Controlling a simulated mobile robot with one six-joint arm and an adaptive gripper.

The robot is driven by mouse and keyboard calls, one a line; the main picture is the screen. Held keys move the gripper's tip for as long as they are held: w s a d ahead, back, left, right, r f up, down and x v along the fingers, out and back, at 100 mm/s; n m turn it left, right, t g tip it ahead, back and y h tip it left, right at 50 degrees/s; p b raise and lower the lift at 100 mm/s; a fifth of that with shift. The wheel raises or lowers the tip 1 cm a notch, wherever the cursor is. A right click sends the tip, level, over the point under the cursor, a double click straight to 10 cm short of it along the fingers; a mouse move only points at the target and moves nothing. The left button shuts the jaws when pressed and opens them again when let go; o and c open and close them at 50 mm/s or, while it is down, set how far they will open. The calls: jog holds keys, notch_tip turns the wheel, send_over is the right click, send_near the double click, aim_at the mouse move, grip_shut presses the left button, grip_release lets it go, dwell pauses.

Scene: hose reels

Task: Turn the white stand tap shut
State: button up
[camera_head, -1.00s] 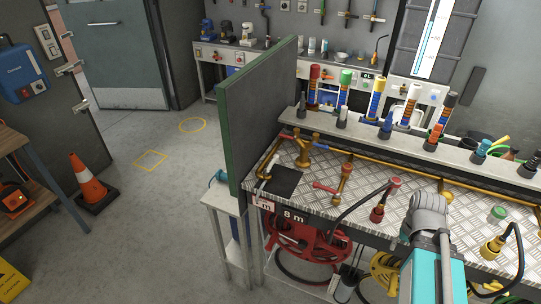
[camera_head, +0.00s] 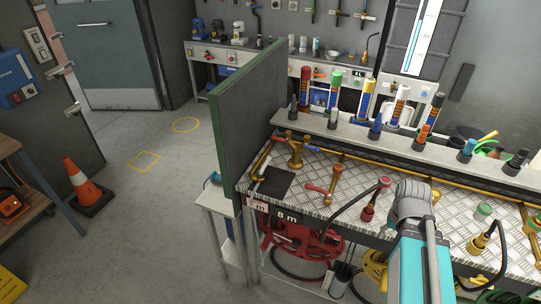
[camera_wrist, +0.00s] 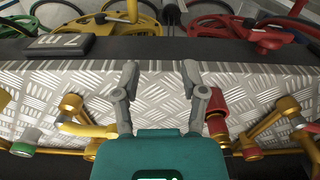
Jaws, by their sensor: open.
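I cannot make out for certain which fitting is the white stand tap. A white-ended brass fitting (camera_head: 263,166) stands at the left end of the tread-plate bench (camera_head: 318,207). A brass tap with a red lever (camera_head: 320,189) stands to its right. A red-topped fitting (camera_head: 368,209) with a black hose and a green-topped fitting (camera_head: 480,236) stand further right. My gripper (camera_wrist: 160,78) is open and empty over the bench in the wrist view. A red-collared brass fitting (camera_wrist: 217,118) lies right of it, and a yellow-levered one (camera_wrist: 86,129) left. In the head view my arm hides part of the bench.
A green-edged partition (camera_head: 250,120) rises at the bench's left end. Coloured columns, including a white-topped one (camera_head: 399,100), stand on the rear ledge. A red hose reel (camera_head: 300,237) hangs below.

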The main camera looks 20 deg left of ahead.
notch_tip(320, 180, up, 11)
jog(key=w+a+p, duration=0.1)
jog(key=w+p, duration=0.2)
jog(key=p, duration=0.7)
notch_tip(320, 180, up, 5)
jog(key=m+y+p, duration=0.1)
jog(key=y+p, duration=0.1)
jog(key=p, duration=0.2)
send_over(267, 161)
jog(key=d, duration=0.3)
jog(key=shift+s, duration=0.3)
jog(key=shift+f, duration=0.1)
jog(key=a+f+b, duration=0.1)
jog(key=f+b, duration=0.7)
jog(key=a+f+b, duration=0.1)
jog(key=f+b, duration=0.4)
jog(key=shift+w+a+f, duration=0.1)
jog(key=shift+w+a, duration=0.05)
jog(key=shift+a, duration=0.15)
